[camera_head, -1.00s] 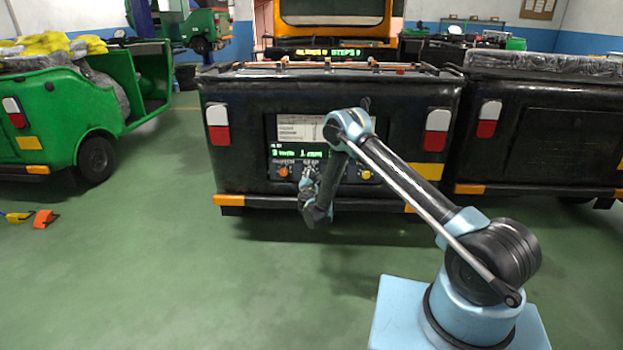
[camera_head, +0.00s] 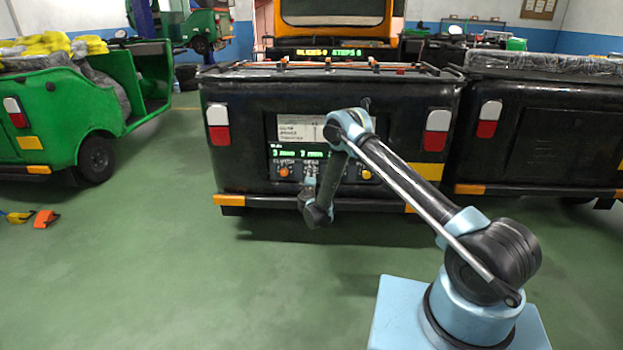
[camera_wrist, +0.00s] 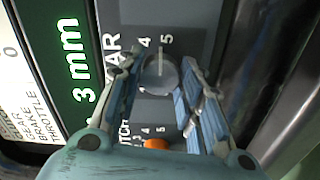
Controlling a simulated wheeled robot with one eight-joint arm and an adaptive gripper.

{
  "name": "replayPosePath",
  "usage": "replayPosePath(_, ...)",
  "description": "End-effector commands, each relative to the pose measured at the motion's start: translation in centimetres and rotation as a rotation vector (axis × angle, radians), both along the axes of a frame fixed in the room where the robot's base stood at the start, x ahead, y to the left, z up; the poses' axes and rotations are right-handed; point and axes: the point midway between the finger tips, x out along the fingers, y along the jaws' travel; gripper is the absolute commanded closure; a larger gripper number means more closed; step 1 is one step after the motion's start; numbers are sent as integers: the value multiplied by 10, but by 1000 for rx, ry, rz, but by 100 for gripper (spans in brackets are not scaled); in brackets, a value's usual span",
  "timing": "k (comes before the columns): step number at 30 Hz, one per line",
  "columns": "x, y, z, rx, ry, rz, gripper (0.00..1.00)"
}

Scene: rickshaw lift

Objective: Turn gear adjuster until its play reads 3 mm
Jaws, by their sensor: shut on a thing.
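The gear adjuster is a round grey knob (camera_wrist: 158,76) with a pale pointer line, set in a grey panel in the wrist view. Its line points towards the printed 4 and 5. My gripper (camera_wrist: 160,84) is shut on it, a blue finger on each side. The green-lettered display (camera_wrist: 76,60) beside the partly hidden GEAR label reads 3 mm. In the head view my gripper (camera_head: 309,184) is at the panel on the back of the black vehicle (camera_head: 240,165). The display there (camera_head: 297,152) shows several readings, too small to read surely.
An orange clutch knob (camera_wrist: 156,143) sits close beside my gripper in the wrist view. A yellow-orange knob (camera_head: 366,174) is on the panel's right. A lettered sign (camera_head: 322,53) stands above the vehicle. The green floor (camera_head: 180,260) in front is clear.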

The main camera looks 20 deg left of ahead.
Motion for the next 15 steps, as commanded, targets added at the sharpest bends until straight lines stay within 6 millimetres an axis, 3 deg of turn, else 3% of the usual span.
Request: replayPosePath(15,1,-4,-2,185,46,-7,90)
